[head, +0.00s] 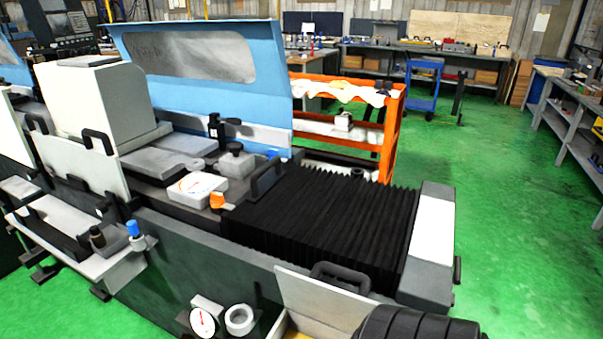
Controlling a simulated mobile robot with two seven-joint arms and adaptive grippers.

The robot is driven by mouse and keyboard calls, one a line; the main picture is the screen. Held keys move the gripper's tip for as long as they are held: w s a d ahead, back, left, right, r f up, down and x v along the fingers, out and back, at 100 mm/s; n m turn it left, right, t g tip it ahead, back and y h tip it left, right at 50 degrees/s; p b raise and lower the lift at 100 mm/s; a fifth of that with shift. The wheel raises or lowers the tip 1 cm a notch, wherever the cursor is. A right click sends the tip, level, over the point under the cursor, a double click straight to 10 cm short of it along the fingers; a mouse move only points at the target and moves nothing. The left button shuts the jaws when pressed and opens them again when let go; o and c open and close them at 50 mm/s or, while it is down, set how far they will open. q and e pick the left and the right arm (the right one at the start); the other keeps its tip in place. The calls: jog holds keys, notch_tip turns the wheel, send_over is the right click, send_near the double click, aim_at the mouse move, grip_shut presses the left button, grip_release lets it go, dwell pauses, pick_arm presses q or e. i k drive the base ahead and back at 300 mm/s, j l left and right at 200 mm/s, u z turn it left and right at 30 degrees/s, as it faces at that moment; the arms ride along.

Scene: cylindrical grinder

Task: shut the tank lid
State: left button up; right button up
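The tank lid (320,300) is a pale flat panel with a black bar handle (340,277) near its top edge. It stands raised and tilted at the bottom of the head view, in front of the grinder's dark side. Below it, a small part of the tank (287,328) shows at the bottom edge, with something yellowish inside. The rest of the tank is cut off by the frame. Neither of my grippers is in view.
A black ribbed rounded object (415,324) sits right beside the lid at the bottom edge. The grinder has black bellows (320,222) and a raised blue cover (205,72). A gauge (203,321) is left of the lid. Green floor (520,250) is clear on the right.

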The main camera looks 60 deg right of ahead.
aim_at(341, 309)
jog(key=k+l+u, duration=0.15)
jog(key=k+l, duration=0.2)
jog(key=k+l+u, duration=0.15)
jog(key=k+l, duration=0.15)
jog(key=k, duration=0.15)
jog(key=k+l+u, duration=0.15)
jog(key=k+l, duration=0.15)
jog(key=k+l+u, duration=0.15)
jog(key=k, duration=0.4)
jog(key=k+l+z, duration=0.1)
jog(key=l, duration=0.2)
jog(key=k+l+z, duration=0.1)
jog(key=l, duration=0.2)
jog(key=k+l+z, duration=0.25)
jog(key=l, duration=0.4)
jog(key=k, duration=0.15)
jog(key=i, duration=0.4)
